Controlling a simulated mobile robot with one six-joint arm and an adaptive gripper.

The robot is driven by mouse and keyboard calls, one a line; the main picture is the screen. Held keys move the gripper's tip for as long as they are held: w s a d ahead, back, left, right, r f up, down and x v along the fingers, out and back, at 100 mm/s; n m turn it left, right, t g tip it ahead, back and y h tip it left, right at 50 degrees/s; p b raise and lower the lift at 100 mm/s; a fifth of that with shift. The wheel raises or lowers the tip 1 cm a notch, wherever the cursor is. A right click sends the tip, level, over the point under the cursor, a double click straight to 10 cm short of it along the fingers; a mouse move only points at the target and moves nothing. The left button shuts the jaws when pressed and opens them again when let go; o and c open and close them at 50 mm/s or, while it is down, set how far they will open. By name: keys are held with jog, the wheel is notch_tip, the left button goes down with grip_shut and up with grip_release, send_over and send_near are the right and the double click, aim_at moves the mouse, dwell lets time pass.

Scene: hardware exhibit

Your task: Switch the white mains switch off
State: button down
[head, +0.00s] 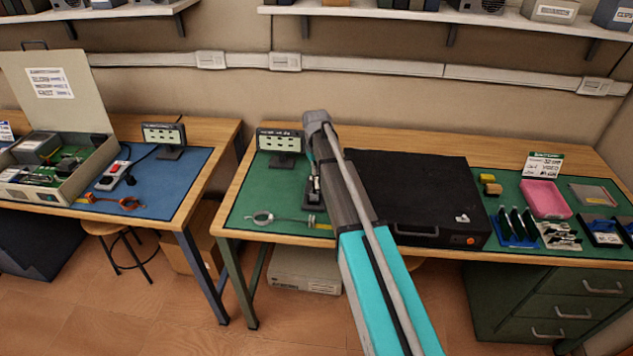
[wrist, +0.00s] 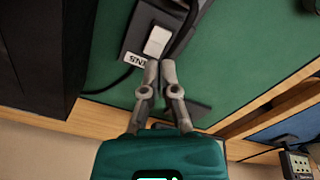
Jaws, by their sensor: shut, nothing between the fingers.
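The white mains switch (wrist: 157,41) is a white rocker on a dark base (wrist: 140,42) with a partly readable white label, on the green mat. Which way the rocker is tipped I cannot tell. My gripper (wrist: 160,64) is shut and empty, its two fingertips together just below the rocker in the wrist view, over the label edge of the base. Whether the tips touch the base I cannot tell. In the head view the dark base (head: 311,198) shows beside my arm, which partly hides it; the rocker is not clear there.
A large black case (head: 405,190) stands close right of the switch. A display panel (head: 280,142) stands behind left, and a looped strap (head: 265,217) lies in front. A black cable (wrist: 110,84) leaves the base. The left bench holds another switch block (head: 113,175) with a red part.

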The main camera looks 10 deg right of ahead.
jog(key=shift+r+p, duration=0.45)
jog(key=shift+r, duration=0.25)
jog(key=s+m, duration=0.2)
jog(key=s, duration=2.7)
